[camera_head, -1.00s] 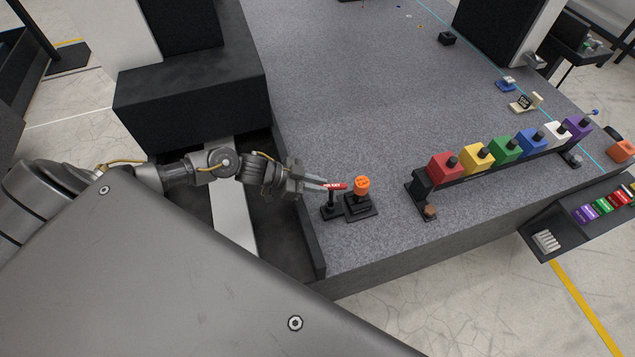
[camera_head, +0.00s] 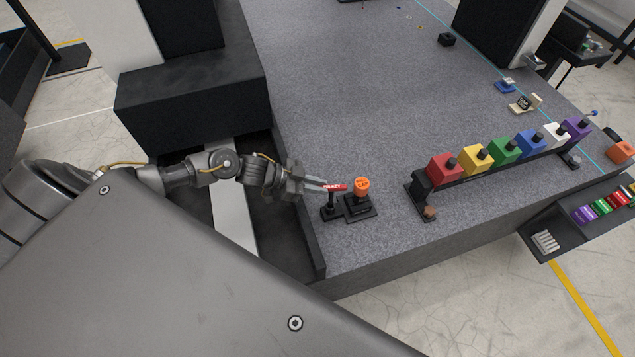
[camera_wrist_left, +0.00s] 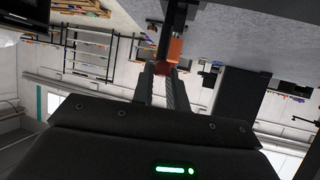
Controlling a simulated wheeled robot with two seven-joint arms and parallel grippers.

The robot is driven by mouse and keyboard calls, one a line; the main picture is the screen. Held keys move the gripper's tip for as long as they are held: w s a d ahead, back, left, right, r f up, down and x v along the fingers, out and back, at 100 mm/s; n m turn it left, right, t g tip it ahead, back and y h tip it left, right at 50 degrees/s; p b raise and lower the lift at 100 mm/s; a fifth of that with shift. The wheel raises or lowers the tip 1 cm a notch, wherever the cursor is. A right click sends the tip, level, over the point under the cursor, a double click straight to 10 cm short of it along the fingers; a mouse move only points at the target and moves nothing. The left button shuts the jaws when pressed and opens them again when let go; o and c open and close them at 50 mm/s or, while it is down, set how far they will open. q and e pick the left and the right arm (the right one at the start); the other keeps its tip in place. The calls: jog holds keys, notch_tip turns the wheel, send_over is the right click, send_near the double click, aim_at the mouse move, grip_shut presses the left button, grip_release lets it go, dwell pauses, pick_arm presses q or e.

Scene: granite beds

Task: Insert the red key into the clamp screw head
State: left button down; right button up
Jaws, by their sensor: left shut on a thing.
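The red key (camera_head: 336,187), a small red bar with white lettering, sits at the top of a black post stand (camera_head: 331,208) near the bed's front left corner. My left gripper (camera_head: 325,186) reaches it from the left with its fingers shut on its near end. In the left wrist view the key (camera_wrist_left: 162,68) shows as a small red patch at the fingertips (camera_wrist_left: 165,75). Whether it still touches the stand is unclear. I cannot make out the clamp screw head for certain. My right gripper is out of view.
An orange cap (camera_head: 361,185) on a black base (camera_head: 360,206) stands close right of the key. A black rail (camera_head: 475,178) carries several coloured blocks with black knobs further right. A dark tray (camera_head: 545,243) is off the front edge.

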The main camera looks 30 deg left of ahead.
pick_arm(q)
jog(key=shift+f+b, duration=0.45)
jog(key=shift+f, duration=0.1)
jog(key=shift+f+b, duration=1)
jog(key=shift+f, duration=0.4)
jog(key=c, duration=1.3)
grip_release()
jog(key=shift+r, duration=0.1)
jog(key=shift+p+v, duration=1.45)
jog(key=shift+v, duration=1.05)
